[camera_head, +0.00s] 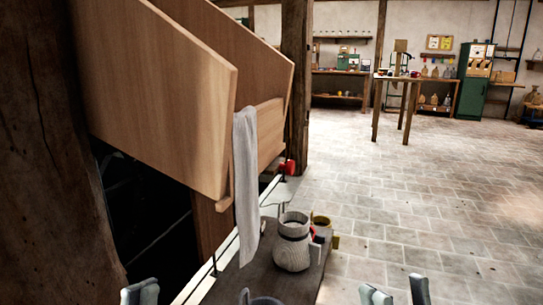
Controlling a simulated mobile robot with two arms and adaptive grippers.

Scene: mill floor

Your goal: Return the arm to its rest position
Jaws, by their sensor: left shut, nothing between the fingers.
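My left gripper (140,291) shows at the bottom left edge of the head view. Its grey fingertips are close together with nothing seen between them. My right gripper (396,291) shows at the bottom edge, right of centre. Its two grey fingertips stand apart with only floor visible between them. The rest of both grippers and both arms is cut off below the picture.
A light wooden hopper (165,95) with a hanging grey cloth (246,180) fills the upper left. A whitish jug (292,248) and a yellow mug (322,222) stand on a dark surface (280,283). Stone floor (440,190) is open at right.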

